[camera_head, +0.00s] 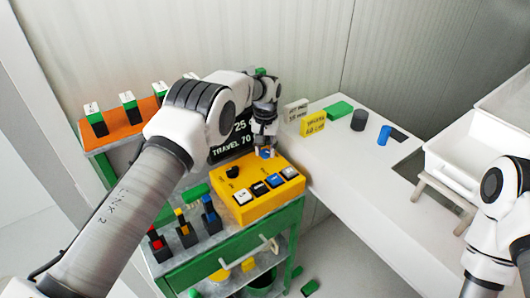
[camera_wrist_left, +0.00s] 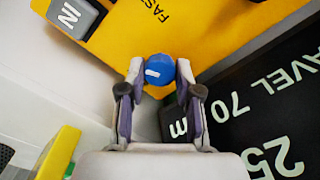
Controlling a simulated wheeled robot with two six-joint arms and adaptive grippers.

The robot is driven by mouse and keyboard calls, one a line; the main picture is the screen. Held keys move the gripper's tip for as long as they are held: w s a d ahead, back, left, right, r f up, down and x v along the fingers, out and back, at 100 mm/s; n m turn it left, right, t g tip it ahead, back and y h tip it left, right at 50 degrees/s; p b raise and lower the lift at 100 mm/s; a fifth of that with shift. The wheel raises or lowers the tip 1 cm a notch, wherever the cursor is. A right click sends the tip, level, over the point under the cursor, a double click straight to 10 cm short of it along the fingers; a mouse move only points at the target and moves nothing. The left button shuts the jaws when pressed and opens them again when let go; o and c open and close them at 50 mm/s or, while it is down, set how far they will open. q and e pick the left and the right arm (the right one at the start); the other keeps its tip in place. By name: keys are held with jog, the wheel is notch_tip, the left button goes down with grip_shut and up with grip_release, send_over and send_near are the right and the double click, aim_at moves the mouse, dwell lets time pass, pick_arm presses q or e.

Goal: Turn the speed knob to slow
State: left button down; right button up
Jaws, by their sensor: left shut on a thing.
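The yellow control box (camera_head: 247,211) sits on the green cart. Its blue knob (camera_wrist_left: 160,70) has a white mark and stands near the printed word FAST in the left wrist view. The knob also shows small in the head view (camera_head: 266,153), under my left gripper. My left gripper (camera_wrist_left: 160,83) is shut on the blue knob, with one finger on each side of it. Part of the knob is hidden between the fingers. The word SLOW cannot be seen. My right arm shows at the right edge, but its gripper is out of view.
A black display (camera_head: 233,141) reading TRAVEL 70 stands behind the box. The box also bears a black knob (camera_head: 232,172) and several push buttons. Coloured switches (camera_head: 185,231) stand on the cart to the left. A white bench (camera_head: 350,170) with small blocks lies to the right.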

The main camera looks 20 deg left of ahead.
pick_arm(q)
jog(key=n, duration=0.2)
jog(key=shift+f+n+b, duration=0.1)
jog(key=shift+n+b, duration=0.2)
jog(key=shift+n, duration=0.1)
jog(key=n, duration=0.3)
jog(key=shift+n, duration=0.3)
jog(key=n, duration=0.6)
jog(key=shift+b, duration=0.35)
jog(key=shift+n, duration=0.3)
jog(key=c, duration=1.1)
grip_release()
jog(key=shift+a, duration=0.1)
jog(key=shift+w+a+f, duration=0.1)
jog(key=shift+a, duration=0.05)
